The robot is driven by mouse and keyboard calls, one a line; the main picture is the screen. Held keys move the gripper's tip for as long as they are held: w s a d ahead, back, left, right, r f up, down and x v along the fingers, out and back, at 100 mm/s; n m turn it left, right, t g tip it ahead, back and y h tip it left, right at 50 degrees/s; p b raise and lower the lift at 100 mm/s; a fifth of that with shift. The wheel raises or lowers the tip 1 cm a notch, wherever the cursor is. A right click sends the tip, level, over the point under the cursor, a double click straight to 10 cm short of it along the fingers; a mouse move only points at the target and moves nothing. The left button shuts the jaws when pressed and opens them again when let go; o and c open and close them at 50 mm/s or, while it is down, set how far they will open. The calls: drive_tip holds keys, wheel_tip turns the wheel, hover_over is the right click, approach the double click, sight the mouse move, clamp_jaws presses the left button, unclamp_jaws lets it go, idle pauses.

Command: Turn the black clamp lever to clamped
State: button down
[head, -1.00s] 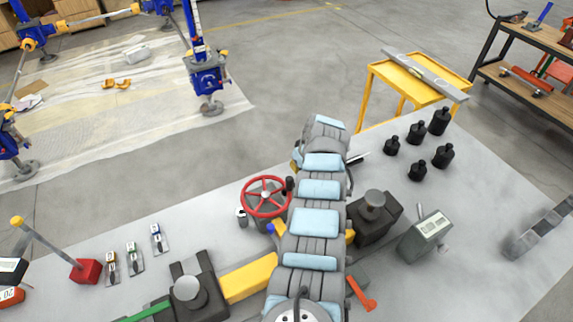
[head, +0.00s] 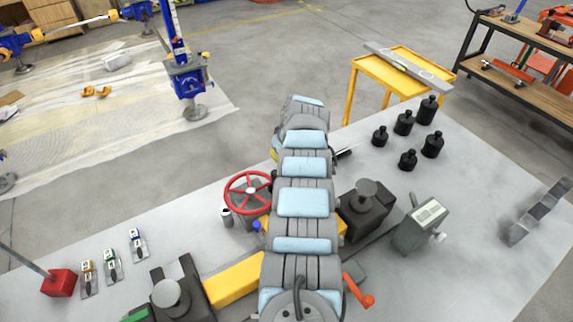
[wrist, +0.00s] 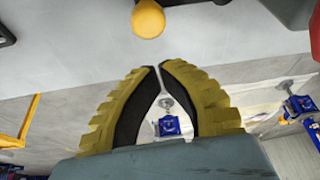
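In the head view a short black bar (head: 344,153) sticks out to the right from behind my arm. It may be the clamp lever, but its base is hidden and its setting cannot be read. In the wrist view my gripper (wrist: 159,67) has its yellow-backed fingers drawn together at the tips, with nothing between them. A yellow ball knob (wrist: 148,18) shows beyond the fingertips, apart from them, beside a dark part cut by the top edge.
A red handwheel (head: 248,193) stands left of my arm. A grey readout box (head: 418,225) and several black weights (head: 408,160) stand to the right on the grey table (head: 470,200). An orange-red crank handle (head: 357,290) is near my arm's base. A yellow trolley (head: 400,70) stands behind.

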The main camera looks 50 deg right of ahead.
drive_tip(key=shift+w+f+b, duration=0.1)
drive_tip(key=shift+w+b, duration=0.55)
drive_tip(key=shift+b, duration=0.8)
drive_tip(key=shift+r, duration=0.3)
drive_tip(key=p+v, duration=0.3)
drive_tip(key=v, duration=0.7)
drive_tip(key=shift+d+f, duration=0.1)
drive_tip(key=shift+d, duration=0.05)
